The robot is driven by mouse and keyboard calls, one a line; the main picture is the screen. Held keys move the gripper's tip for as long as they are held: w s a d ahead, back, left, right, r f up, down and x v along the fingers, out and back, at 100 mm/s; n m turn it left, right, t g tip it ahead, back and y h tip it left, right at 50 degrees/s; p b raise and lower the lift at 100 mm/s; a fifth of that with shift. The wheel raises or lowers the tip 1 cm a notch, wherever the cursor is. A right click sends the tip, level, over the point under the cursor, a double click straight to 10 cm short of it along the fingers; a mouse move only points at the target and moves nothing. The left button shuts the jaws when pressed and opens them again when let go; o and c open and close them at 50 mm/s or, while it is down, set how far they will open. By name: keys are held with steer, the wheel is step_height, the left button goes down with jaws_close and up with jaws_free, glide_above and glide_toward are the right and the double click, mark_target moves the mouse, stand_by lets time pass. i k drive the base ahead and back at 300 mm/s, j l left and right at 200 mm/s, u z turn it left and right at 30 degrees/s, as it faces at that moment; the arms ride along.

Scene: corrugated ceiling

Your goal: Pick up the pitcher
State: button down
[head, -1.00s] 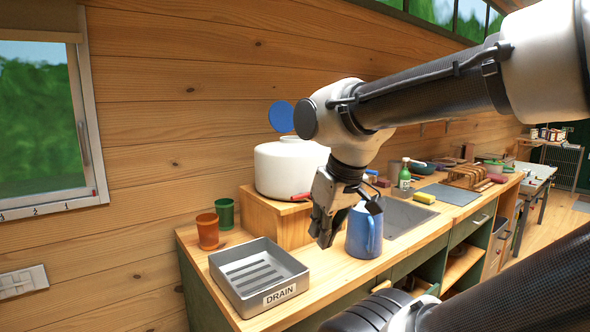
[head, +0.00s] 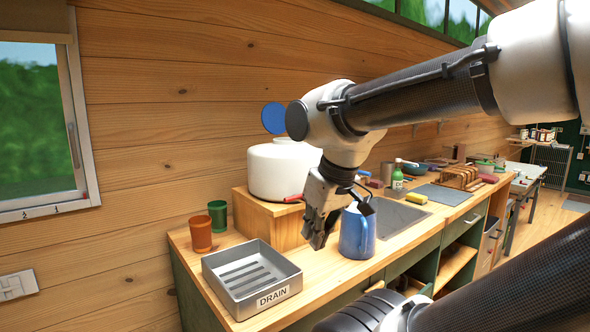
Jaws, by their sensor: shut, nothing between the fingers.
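The blue pitcher (head: 357,235) stands upright on the wooden counter, near its front edge and beside the sink. Its handle faces the front right, and my gripper's wrist partly hides its top. My gripper (head: 318,242) points down just left of the pitcher. Its fingers are shut with nothing between them. I cannot tell whether they touch the pitcher's side.
A grey metal tray marked DRAIN (head: 252,277) lies left of my gripper. An orange cup (head: 201,234) and a green cup (head: 218,216) stand behind it. A white round container (head: 281,170) sits on a wooden box (head: 268,222). The sink (head: 399,219) is to the right.

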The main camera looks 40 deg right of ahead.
mark_target(358, 232)
steer(key=z, duration=0.4)
steer(key=l+z, duration=0.15)
steer(key=z, duration=0.6)
